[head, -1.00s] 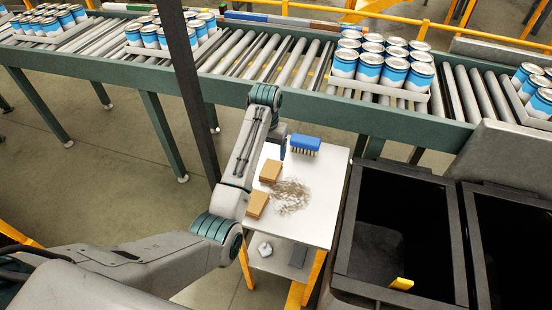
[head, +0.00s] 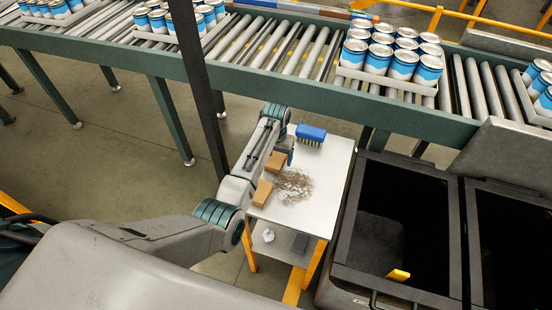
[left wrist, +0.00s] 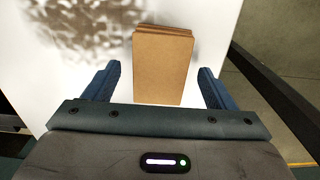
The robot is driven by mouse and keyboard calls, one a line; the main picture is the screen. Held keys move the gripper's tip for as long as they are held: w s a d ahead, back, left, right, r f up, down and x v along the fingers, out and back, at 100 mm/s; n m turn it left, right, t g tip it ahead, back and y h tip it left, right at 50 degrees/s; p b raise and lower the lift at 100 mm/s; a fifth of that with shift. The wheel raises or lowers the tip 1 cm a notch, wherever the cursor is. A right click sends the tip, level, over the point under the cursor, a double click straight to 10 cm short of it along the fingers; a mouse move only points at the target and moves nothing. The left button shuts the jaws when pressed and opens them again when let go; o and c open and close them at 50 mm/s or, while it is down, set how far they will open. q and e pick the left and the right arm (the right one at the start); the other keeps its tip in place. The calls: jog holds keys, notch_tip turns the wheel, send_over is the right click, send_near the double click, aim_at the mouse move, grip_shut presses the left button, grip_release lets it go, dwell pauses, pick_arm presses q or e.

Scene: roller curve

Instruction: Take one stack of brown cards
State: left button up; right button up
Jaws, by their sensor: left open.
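Two stacks of brown cards lie on the left side of a small white table (head: 327,165) in the head view: a far stack (head: 276,161) and a near stack (head: 262,193). My left gripper (head: 287,150) is at the far stack, and the arm partly covers that area. In the left wrist view, my left gripper (left wrist: 158,84) is open, with one finger on each side of a brown card stack (left wrist: 161,68). There is a gap between the stack and each finger. My right gripper is out of view.
A blue brush (head: 311,133) stands at the table's far edge, and a grey-brown spill (head: 293,186) lies right of the stacks. A dark post (head: 200,95) rises left of the arm. Open black bins (head: 352,230) stand right; a roller conveyor (head: 290,50) with can trays runs behind.

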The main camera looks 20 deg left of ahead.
pick_arm(q)
jog(key=shift+f, duration=0.25)
jog(key=c, duration=1)
jog(key=shift+c, duration=0.3)
jog(key=shift+r, duration=0.1)
